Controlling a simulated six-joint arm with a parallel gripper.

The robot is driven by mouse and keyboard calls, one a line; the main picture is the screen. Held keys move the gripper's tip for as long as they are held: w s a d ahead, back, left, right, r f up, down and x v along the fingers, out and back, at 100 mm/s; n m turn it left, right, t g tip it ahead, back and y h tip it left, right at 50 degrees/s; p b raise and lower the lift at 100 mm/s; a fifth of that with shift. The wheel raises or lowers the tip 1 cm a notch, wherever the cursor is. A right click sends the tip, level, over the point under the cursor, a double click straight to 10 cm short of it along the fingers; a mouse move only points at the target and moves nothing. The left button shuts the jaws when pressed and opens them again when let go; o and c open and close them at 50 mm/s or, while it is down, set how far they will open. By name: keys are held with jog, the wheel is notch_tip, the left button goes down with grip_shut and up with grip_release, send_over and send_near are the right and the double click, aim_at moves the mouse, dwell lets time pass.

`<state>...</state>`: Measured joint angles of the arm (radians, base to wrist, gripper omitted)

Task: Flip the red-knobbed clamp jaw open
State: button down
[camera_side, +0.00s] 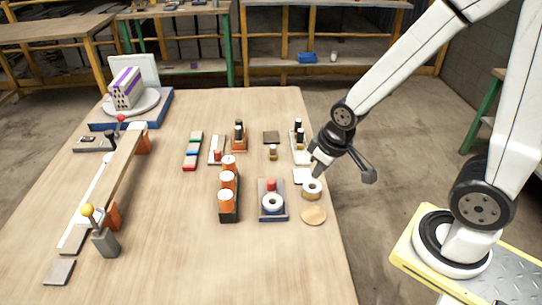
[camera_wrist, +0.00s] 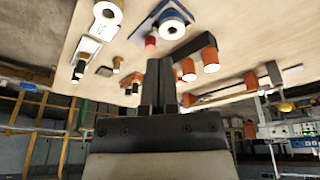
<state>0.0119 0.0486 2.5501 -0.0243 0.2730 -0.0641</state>
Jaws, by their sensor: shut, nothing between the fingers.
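The red-knobbed clamp (camera_side: 121,126) stands at the back left of the table in the side view, at the far end of a long wooden bar (camera_side: 118,170). Its red knob is on top; the jaw is too small to tell its position. A second clamp with a yellow knob (camera_side: 88,211) stands at the near end, and its knob also shows in the wrist view (camera_wrist: 285,107). My gripper (camera_side: 316,172) is at the table's right edge, above a ringed roll (camera_side: 312,189), far from the red-knobbed clamp. In the wrist view its fingers (camera_wrist: 160,72) are together and empty.
Orange cylinders in a dark rack (camera_side: 229,188) and a blue fixture with a white ring (camera_side: 272,202) stand between my gripper and the bar. A hollow brick (camera_side: 126,88) sits on a round plate behind the red-knobbed clamp. The table's front middle is clear.

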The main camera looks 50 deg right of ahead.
aim_at(274, 179)
jog(key=w+d+f+n+t, duration=0.2)
jog(key=w+f+n+t, duration=0.2)
jog(key=w+f+n, duration=0.3)
jog(key=shift+w+f+n+y, duration=0.4)
jog(key=shift+f+n, duration=0.4)
jog(key=shift+n, duration=0.3)
jog(key=shift+d, duration=0.1)
jog(key=shift+f, duration=0.15)
jog(key=shift+x, duration=4.85)
jog(key=shift+w, duration=0.15)
jog(key=shift+w+d, duration=1.25)
